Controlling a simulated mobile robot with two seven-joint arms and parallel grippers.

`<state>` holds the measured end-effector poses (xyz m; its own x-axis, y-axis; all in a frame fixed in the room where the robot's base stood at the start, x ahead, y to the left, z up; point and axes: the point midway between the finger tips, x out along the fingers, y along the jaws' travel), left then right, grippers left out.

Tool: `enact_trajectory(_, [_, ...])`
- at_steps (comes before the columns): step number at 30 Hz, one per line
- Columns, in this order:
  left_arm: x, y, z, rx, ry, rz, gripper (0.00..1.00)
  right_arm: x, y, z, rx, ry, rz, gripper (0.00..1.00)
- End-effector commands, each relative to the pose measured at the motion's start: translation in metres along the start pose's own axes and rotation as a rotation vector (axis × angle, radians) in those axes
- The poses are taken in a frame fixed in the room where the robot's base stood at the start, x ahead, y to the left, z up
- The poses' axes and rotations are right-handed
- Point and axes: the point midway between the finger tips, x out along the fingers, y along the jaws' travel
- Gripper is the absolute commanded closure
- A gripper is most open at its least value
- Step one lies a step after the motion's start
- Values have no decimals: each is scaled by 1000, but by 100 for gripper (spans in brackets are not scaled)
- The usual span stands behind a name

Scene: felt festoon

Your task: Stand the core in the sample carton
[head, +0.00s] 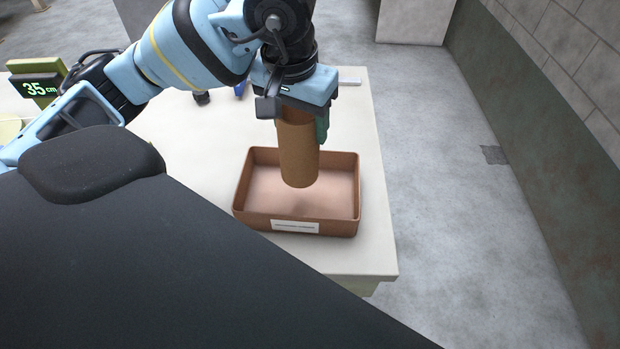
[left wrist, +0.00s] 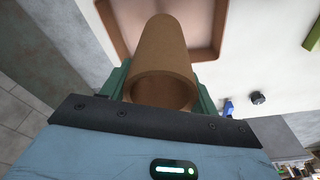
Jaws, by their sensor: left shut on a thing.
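The core is a brown cardboard tube (head: 299,158), hanging upright in my left gripper (head: 298,112). The gripper is shut on its upper part. In the left wrist view the core (left wrist: 163,50) shows its hollow near end between the green fingers of the gripper (left wrist: 163,88). The sample carton (head: 349,222) is an open, shallow brown tray with a white label on its front wall. It sits on the white table. The core's lower end is over the carton's inside; whether it touches the floor I cannot tell, but it looks apart. The carton's rim (left wrist: 217,30) also shows in the left wrist view.
The white table (head: 367,150) ends just right of the carton, with grey floor beyond. A green-framed display reading 35 cm (head: 38,86) stands at the far left. A small black knob-like thing (head: 201,97) and a blue thing (head: 240,90) lie behind the carton.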

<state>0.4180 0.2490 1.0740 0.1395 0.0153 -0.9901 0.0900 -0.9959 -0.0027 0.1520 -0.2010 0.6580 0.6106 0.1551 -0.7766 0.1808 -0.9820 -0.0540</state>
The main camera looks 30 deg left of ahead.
Motion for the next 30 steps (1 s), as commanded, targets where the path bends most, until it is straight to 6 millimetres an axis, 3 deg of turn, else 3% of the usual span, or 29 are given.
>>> enact_trajectory(2, [0, -5, -5, -12, 0, 0, 77, 4, -4, 11, 11, -17, -4, 100])
enact_trajectory(8, [-7, -7, -6, -16, 10, 0, 77, 4, -4, -2, 15, 9, -3, 100])
enact_trajectory(19, [46, -7, 2, -15, 8, -1, 77, 7, -2, -6, 9, 15, -3, 100])
enact_trajectory(30, [61, -7, 4, -16, 9, -1, 77, 5, -2, 2, 5, 0, -3, 100])
